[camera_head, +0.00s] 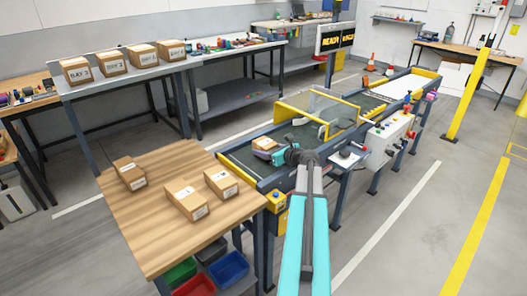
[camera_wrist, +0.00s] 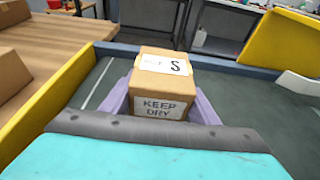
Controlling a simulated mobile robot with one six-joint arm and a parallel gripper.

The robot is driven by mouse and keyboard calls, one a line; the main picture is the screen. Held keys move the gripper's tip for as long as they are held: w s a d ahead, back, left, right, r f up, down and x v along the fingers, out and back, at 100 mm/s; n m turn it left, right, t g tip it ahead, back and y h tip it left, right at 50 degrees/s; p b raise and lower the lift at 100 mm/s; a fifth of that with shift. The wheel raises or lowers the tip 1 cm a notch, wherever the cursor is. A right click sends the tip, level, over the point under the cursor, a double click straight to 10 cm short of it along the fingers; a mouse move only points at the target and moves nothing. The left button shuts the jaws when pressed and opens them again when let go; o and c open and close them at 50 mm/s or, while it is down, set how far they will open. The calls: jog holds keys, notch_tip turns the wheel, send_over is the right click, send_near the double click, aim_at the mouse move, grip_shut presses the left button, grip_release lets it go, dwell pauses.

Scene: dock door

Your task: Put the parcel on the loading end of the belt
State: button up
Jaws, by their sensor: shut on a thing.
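The parcel (camera_head: 264,143) is a small brown carton at the near, left end of the belt (camera_head: 240,158). In the wrist view the parcel (camera_wrist: 162,80) has a white label with an "S" on top and "KEEP DRY" on the side facing me. My gripper (camera_head: 268,151) is shut on it, with a lavender finger on each side. The parcel looks upright and is over or on the dark belt surface (camera_wrist: 265,115). Its underside is hidden, so I cannot tell whether it touches the belt.
A wooden table (camera_head: 150,225) with three cartons stands left of the belt. A clear guard with a yellow frame (camera_head: 318,108) covers the belt further along. A control box (camera_head: 388,140) is on the belt's right side. Several labelled boxes stand on a shelf (camera_head: 130,77) behind.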

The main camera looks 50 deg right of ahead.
jog(key=shift+f, duration=0.6)
jog(key=o, duration=1.3)
jog(key=shift+f, duration=0.1)
jog(key=shift+r, duration=0.7)
jog(key=v, duration=1.2)
jog(key=shift+b, duration=0.4)
jog(key=shift+s, duration=0.1)
